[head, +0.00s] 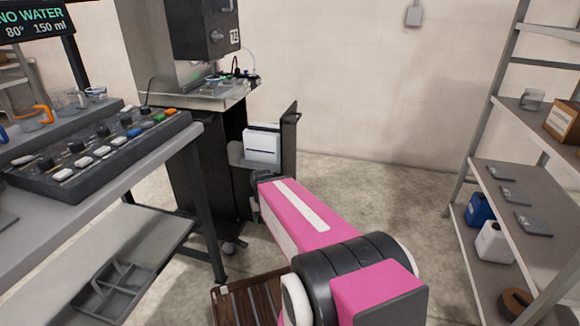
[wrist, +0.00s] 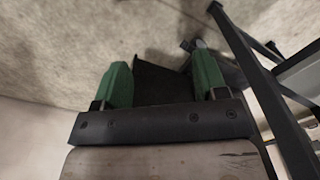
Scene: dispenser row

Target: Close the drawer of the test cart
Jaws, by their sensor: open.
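The test cart (head: 218,160) is a dark cabinet on castors with a machine on top, at the centre left of the head view. Its drawer (head: 289,150) stands pulled out to the right, with a tall dark front panel and a white box (head: 262,144) inside. My pink arm reaches toward the cart, below the drawer, and hides most of my gripper in the head view. In the wrist view my gripper (wrist: 160,57) has two green fingers spread apart. A dark panel (wrist: 158,86) shows between and beyond them; whether the fingers touch it I cannot tell.
A bench with a button console (head: 95,150) stands at the left, with a grey tray (head: 118,290) on its lower shelf. A shelf rack (head: 520,200) with canisters stands at the right. A brown slatted item (head: 250,300) lies low in front. Floor between cart and rack is clear.

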